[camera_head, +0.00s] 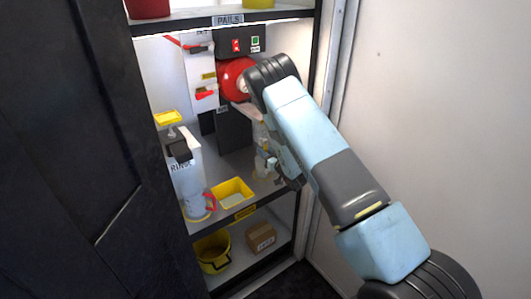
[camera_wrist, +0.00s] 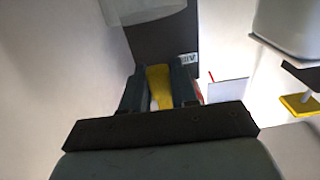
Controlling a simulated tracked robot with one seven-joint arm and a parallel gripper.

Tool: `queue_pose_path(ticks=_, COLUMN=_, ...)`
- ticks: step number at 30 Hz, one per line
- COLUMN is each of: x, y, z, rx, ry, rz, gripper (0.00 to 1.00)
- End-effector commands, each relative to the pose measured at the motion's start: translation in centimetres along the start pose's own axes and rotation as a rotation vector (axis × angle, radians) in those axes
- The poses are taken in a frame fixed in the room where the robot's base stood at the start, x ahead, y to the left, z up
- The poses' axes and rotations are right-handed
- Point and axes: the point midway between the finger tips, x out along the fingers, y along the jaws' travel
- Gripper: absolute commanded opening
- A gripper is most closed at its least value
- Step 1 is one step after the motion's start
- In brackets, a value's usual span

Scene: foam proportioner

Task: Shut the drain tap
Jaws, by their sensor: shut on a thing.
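My gripper (camera_wrist: 158,88) shows in the wrist view with its two dark fingers closed on a yellow piece (camera_wrist: 158,80). The piece looks like the drain tap's handle, but its full shape is hidden between the fingers. A dark panel (camera_wrist: 153,45) with a small white label stands just beyond the fingertips. In the head view my arm reaches into the cabinet and its forearm covers the fingertips and the tap, so the angle of the tap cannot be told there.
A red round part (camera_head: 234,78) and a switch box (camera_head: 240,42) sit above the dark panel. A yellow bucket (camera_head: 212,256) and a carton (camera_head: 261,238) are below. A dark door (camera_head: 70,150) is at left.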

Motion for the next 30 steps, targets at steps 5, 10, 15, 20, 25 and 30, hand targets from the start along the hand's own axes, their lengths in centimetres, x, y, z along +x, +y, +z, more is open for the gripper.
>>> queue_pose_path(ticks=5, x=0.0, y=0.0, z=0.0, rx=0.001, ry=0.0, rz=0.001, gripper=0.0)
queue_pose_path(ticks=10, x=0.0, y=0.0, z=0.0, rx=0.022, ry=0.001, rz=0.002, gripper=0.0)
queue_pose_path(ticks=15, x=-0.1, y=-0.2, z=-0.1, rx=0.091, ry=0.002, rz=0.002, gripper=0.0)
queue_pose_path(ticks=20, x=-0.1, y=-0.7, z=-0.2, rx=0.203, ry=0.002, rz=0.003, gripper=0.0)
queue_pose_path(ticks=25, x=-0.1, y=-1.4, z=-0.4, rx=0.358, ry=0.002, rz=0.005, gripper=0.0)
queue_pose_path(ticks=30, x=-0.1, y=-2.1, z=-0.7, rx=0.52, ry=0.003, rz=0.005, gripper=0.0)
